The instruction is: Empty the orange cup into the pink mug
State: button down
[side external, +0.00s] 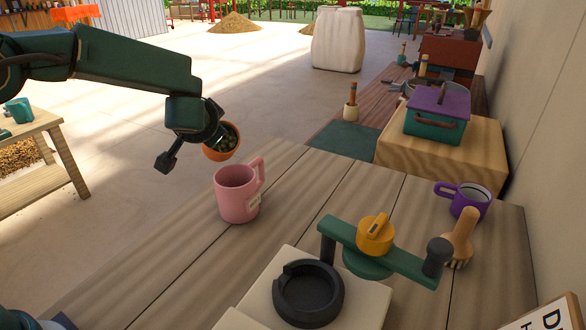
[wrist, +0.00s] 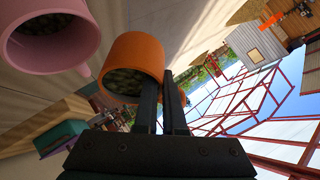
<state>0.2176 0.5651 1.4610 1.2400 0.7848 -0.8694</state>
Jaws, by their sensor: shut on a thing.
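The orange cup (side external: 222,153) is held above and slightly left of the pink mug (side external: 237,197) in the side view. It is tilted, its mouth facing the camera, with dark beans inside. In the wrist view the orange cup (wrist: 138,50) is at the fingertips and its beans show. My gripper (wrist: 168,82) is shut on the cup's side. The pink mug stands upright on the wooden table, apart from the cup, its handle to the right. It also shows at upper left in the wrist view (wrist: 85,32), with dark, bean-like stuff inside.
A green and yellow lever device (side external: 375,250) and a black ring holder (side external: 308,295) stand in front right of the mug. Bare table lies left of the pink mug.

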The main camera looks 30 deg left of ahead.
jog(key=shift+d, duration=0.1)
dwell(0.4)
jog(key=shift+s+d+f+m+t+y, duration=0.1)
jog(key=shift+s+d+m+t+y, duration=0.1)
jog(key=shift+d+m+t+y, duration=0.35)
jog(key=shift+a+t+y, duration=0.15)
jog(key=shift+t+y, duration=0.1)
jog(key=shift+y, duration=0.2)
jog(key=shift+s+d+r+t+y, duration=0.25)
jog(key=shift+d+t+y, duration=0.15)
jog(key=shift+t+y, duration=0.15)
jog(key=shift+d+r+t+y, duration=0.1)
jog(key=shift+r+t+y, duration=0.15)
jog(key=shift+t, duration=0.1)
jog(key=shift+s, duration=0.1)
